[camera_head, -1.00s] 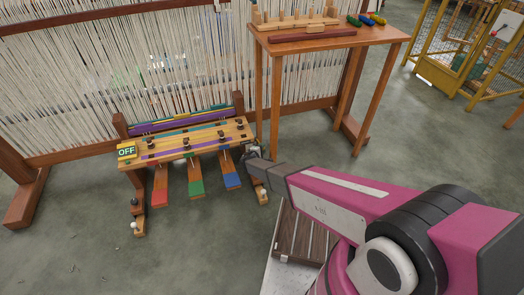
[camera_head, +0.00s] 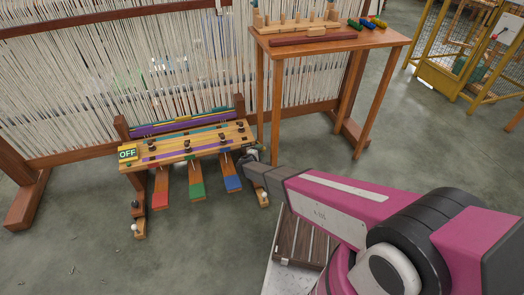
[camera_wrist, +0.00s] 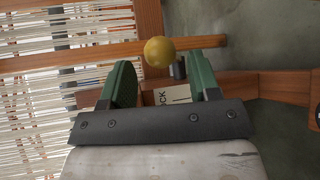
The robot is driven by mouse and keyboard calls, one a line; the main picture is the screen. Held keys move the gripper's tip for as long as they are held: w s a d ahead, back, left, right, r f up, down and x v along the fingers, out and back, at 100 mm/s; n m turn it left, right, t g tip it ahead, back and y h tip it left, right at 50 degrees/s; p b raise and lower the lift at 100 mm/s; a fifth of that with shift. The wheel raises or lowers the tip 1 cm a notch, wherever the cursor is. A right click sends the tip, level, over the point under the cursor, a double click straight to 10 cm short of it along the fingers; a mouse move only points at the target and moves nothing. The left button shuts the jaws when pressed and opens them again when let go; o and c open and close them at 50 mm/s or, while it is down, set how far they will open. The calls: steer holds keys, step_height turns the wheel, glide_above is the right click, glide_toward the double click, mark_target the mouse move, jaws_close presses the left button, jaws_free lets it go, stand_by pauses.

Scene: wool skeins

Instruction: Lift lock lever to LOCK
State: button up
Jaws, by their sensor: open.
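The lock lever's yellow ball knob (camera_wrist: 160,52) shows in the wrist view at the gap between my fingertips, with a short dark stem beside it. My gripper (camera_wrist: 163,76) is open, its green-padded fingers on either side of the knob, which lies nearer the left finger. I cannot tell whether either finger touches it. A pale label (camera_wrist: 172,95) behind the fingers shows "CK"; the rest of its text is hidden. In the head view my gripper (camera_head: 250,157) is at the right end of the wooden pedal bench (camera_head: 185,150), hiding the lever there.
A green "OFF" sign (camera_head: 127,153) sits at the bench's left end. Red (camera_head: 160,187), green (camera_head: 196,180) and blue (camera_head: 229,172) pedals project in front. A wooden table (camera_head: 330,42) stands behind, and a slatted crate (camera_head: 300,237) lies below my arm. Open floor is at left.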

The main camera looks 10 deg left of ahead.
steer(key=v, duration=0.7)
steer(key=shift+s, duration=0.25)
steer(key=shift+r, duration=0.1)
steer(key=shift+n+g, duration=0.4)
steer(key=shift+g, duration=0.1)
steer(key=x, duration=0.6)
steer(key=r+x, duration=0.1)
steer(key=x, duration=0.2)
steer(key=shift+w+d, duration=0.1)
steer(key=shift+d, duration=0.05)
